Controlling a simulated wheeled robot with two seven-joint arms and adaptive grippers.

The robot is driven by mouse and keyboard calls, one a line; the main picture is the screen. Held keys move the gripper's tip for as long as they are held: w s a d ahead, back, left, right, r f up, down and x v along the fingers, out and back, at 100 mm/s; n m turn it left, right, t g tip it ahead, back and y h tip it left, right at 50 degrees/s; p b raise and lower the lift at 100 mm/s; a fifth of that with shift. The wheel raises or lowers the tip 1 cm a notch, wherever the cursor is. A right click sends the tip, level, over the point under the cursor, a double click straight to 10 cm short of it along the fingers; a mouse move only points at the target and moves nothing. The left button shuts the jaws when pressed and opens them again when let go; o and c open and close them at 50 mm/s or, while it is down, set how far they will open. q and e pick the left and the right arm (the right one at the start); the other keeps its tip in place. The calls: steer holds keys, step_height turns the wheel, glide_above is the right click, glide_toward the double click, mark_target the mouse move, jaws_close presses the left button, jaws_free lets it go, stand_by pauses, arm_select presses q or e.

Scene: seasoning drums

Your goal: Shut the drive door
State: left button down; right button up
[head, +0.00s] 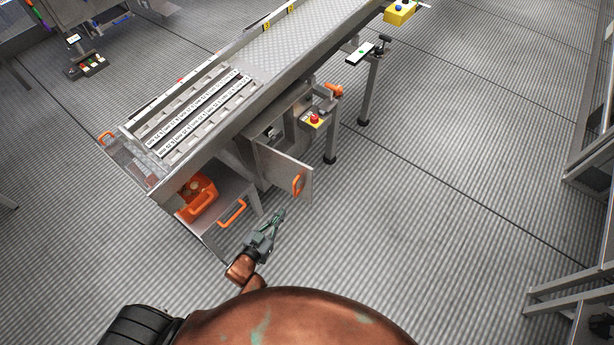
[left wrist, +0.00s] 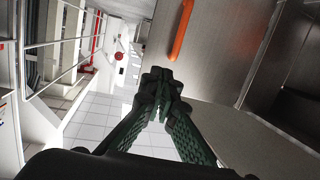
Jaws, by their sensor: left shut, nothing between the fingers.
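The drive door (head: 284,170) is a grey metal panel with an orange handle (head: 297,185), standing open and swung out from the side of the conveyor machine (head: 255,95). In the left wrist view the door (left wrist: 190,60) is a broad grey panel, and its orange handle (left wrist: 182,30) is at the top. My left gripper (head: 278,216) is in front of and below the door in the head view, its fingers together with nothing between them. In the left wrist view the fingers (left wrist: 162,85) are close to the door panel; contact cannot be told. My right gripper is not in view.
An open drawer-like bay with an orange handle (head: 232,213) and an orange part (head: 198,195) lies left of the door. Machine legs (head: 331,145) stand behind.

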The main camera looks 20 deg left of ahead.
arm_select(q)
step_height(320, 180, up, 7)
steer(key=w+d+t+h, duration=0.1)
steer(key=w+t, duration=0.1)
steer(key=w, duration=0.1)
steer(key=b, duration=0.2)
glide_toward(309, 170)
steer(key=b+x, duration=0.2)
steer(key=x, duration=0.4)
steer(key=shift+a, duration=0.1)
steer(key=shift+w+r, duration=0.15)
steer(key=shift+w, duration=0.25)
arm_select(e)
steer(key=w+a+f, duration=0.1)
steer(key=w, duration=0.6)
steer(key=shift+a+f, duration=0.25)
arm_select(q)
steer(key=shift+w, duration=0.1)
